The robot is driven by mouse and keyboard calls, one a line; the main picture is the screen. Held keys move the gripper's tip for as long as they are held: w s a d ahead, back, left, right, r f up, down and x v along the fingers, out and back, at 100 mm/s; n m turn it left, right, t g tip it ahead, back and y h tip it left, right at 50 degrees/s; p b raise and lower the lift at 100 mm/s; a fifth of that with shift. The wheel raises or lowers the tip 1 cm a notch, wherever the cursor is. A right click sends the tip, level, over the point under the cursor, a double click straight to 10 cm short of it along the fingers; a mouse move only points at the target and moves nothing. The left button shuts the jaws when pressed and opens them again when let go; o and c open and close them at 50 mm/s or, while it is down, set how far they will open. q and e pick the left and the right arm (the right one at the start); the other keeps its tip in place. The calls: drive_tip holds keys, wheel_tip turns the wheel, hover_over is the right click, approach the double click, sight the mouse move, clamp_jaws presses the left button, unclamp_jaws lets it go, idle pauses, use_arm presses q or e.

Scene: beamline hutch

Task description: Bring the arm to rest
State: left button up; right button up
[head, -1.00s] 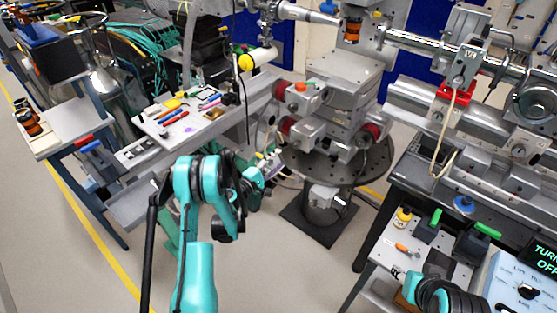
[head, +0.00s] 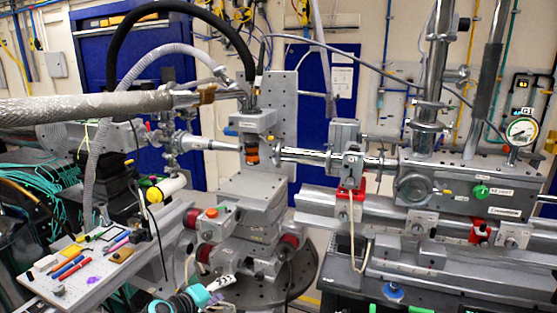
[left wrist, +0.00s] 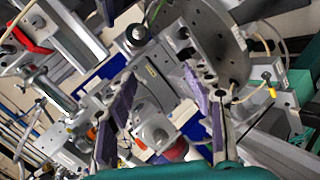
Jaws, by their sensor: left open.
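My left arm (head: 190,301) shows only as a teal and black piece at the bottom edge of the head view. My left gripper (head: 221,284) is small there, in front of the round dark base plate of the sample stage. In the left wrist view my left gripper (left wrist: 160,80) has two purple-padded fingers spread wide apart, with nothing between them. Behind the fingers are the stage's grey blocks and the perforated round plate (left wrist: 222,45). Most of the arm is below the head view. My right gripper is not in view.
The sample stage (head: 243,212) stands in the middle. A side table (head: 95,285) with pens and small tools is at the left. A steel beam pipe with a gauge (head: 521,130) runs along the right. A thick grey hose (head: 90,107) crosses the upper left.

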use_arm(q)
drive_tip(key=s+a+m+g+y, duration=0.1)
drive_tip(key=s+m+g+y, duration=0.3)
drive_tip(key=s, duration=2.4)
drive_tip(key=m+y, duration=0.2)
drive_tip(key=m, duration=0.2)
drive_tip(key=shift+r, duration=0.25)
